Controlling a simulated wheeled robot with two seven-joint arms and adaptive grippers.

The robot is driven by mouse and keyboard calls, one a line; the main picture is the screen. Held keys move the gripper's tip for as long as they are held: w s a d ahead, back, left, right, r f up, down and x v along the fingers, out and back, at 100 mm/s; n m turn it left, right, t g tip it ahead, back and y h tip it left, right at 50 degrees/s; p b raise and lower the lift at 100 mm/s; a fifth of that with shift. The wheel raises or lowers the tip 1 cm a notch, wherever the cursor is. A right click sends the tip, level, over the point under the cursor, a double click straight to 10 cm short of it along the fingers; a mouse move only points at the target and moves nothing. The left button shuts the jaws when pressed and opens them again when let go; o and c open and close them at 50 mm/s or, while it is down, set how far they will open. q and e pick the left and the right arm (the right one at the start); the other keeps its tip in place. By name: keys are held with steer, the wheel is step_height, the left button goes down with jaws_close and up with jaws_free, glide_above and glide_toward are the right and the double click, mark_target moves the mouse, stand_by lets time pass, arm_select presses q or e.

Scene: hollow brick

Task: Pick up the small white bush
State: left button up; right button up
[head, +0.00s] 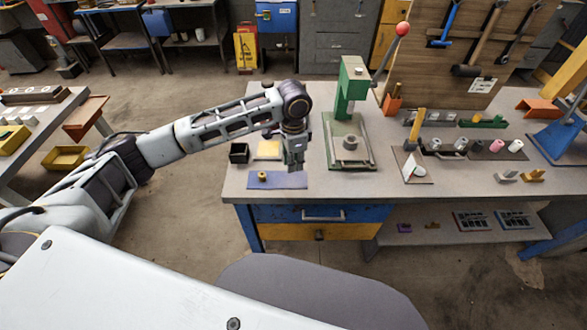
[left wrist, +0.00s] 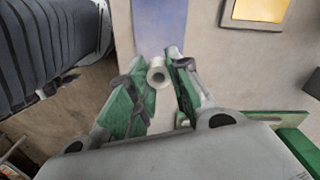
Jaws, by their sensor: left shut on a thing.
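The small white bush (left wrist: 158,74) shows in the left wrist view as a short pale ring with a dark hole. It sits between the green-padded fingertips of my left gripper (left wrist: 156,76), which is shut on it. In the head view my left gripper (head: 295,164) points down over the near left part of the workbench, at the right end of a blue mat (head: 283,182). The bush cannot be made out there. How far it is above the bench top is hard to tell. My right gripper is not in view.
A green press (head: 352,95) with a red-knobbed lever stands just right of my left gripper. A black box (head: 239,153) and a yellow-topped tray (head: 267,150) lie to its left. A small yellow part (head: 262,175) is on the mat. Several cylinders stand further right.

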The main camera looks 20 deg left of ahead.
arm_select(q)
steer(key=shift+r, duration=2.35)
steer(key=shift+r, duration=0.1)
